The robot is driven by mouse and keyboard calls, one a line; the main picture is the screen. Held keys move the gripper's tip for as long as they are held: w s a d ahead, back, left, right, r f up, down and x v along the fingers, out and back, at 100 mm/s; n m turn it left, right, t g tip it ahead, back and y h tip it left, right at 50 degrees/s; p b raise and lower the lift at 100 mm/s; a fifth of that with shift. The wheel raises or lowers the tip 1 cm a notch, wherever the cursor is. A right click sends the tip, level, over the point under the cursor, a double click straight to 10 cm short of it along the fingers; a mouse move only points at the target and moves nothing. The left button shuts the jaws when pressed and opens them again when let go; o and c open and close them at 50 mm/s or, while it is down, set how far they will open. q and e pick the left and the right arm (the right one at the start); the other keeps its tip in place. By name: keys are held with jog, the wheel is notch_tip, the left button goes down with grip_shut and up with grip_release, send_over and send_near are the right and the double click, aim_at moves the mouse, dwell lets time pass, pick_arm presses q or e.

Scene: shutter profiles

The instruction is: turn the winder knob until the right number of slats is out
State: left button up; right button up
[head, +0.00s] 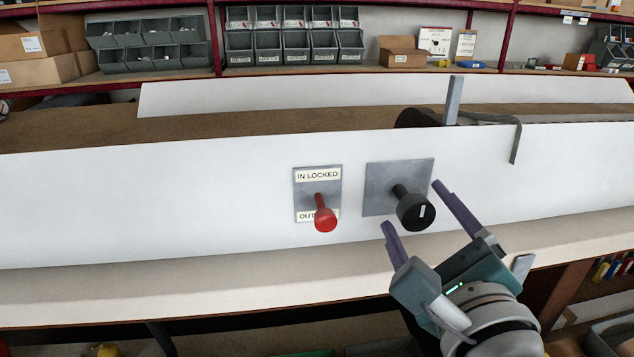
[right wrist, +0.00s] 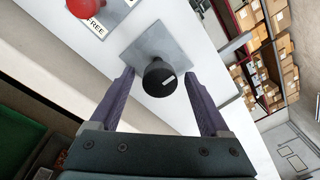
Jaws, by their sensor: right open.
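The black winder knob (head: 415,211) with a white mark stands out on its shaft from a grey metal plate (head: 378,187) on the white panel. My right gripper (head: 413,205) is open, with one purple finger on either side of the knob and a gap to it. The right wrist view shows the knob (right wrist: 159,78) between the two spread fingers (right wrist: 158,80). A red knob (head: 325,219) sits left of it on a plate labelled "IN LOCKED" and "OUT", partly hidden by the knob. My left gripper is not in view. No slats can be clearly made out.
A pale ledge (head: 190,291) runs below the panel. Shelves with grey bins (head: 293,47) and cardboard boxes (head: 38,58) are behind. The panel's left part is clear.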

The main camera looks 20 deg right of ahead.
jog(key=shift+w+d, duration=0.25)
jog(key=shift+w, duration=0.45)
grip_shut()
